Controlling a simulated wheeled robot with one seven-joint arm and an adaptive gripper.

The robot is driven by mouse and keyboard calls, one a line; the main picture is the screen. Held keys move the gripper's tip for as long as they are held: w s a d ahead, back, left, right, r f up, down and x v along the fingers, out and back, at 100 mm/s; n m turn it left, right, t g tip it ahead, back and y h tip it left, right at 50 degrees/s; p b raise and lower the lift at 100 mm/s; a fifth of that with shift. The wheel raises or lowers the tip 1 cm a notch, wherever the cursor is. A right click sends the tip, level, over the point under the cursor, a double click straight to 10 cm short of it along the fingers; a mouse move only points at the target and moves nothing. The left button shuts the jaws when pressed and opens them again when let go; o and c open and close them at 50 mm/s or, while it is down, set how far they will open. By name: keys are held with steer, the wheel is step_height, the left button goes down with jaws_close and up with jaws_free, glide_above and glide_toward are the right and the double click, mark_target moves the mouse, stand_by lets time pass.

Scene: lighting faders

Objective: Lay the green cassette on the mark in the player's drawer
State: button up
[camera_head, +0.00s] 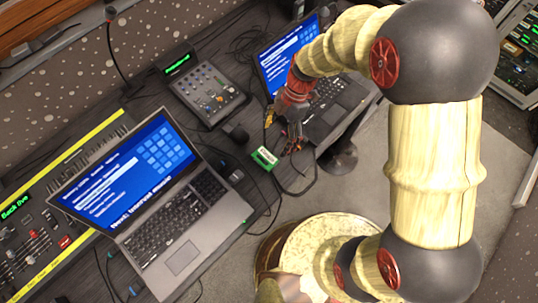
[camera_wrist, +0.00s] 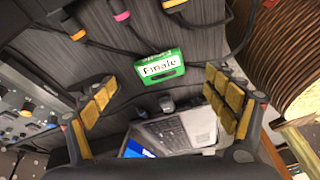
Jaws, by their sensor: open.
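The green cassette (camera_head: 264,157) lies on the dark desk near its front edge, right of the near laptop. In the wrist view the cassette (camera_wrist: 161,67) shows a white label reading "Finale". My gripper (camera_head: 283,129) is open and empty, close to the cassette on its far right side in the head view. In the wrist view my gripper's (camera_wrist: 163,95) two padded fingers are spread wide, with the cassette beyond and between them, not touched. I cannot make out the player's drawer or its mark in either view.
A near laptop (camera_head: 165,205) and a far laptop (camera_head: 318,95) stand open on the desk. A small mixer (camera_head: 207,92) sits between them. Black cables cross the desk around the cassette; cable plugs (camera_wrist: 120,12) show beyond it in the wrist view. A round stool top (camera_head: 325,240) is below.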

mark_target(266, 157)
steer(key=n, duration=0.3)
steer(key=shift+s+a+f, duration=0.15)
steer(key=shift+s+f, duration=0.05)
steer(key=shift+f, duration=0.05)
steer(key=b+x, duration=0.1)
steer(key=x, duration=0.1)
steer(key=b+x, duration=0.1)
steer(key=x, duration=0.2)
steer(key=a+b+x, duration=0.1)
steer(key=x, duration=0.1)
steer(key=shift+s, duration=0.35)
steer(key=shift+r, duration=0.1)
steer(key=shift+c, duration=1.2)
steer(key=c, duration=1.1)
steer(key=shift+r, duration=0.1)
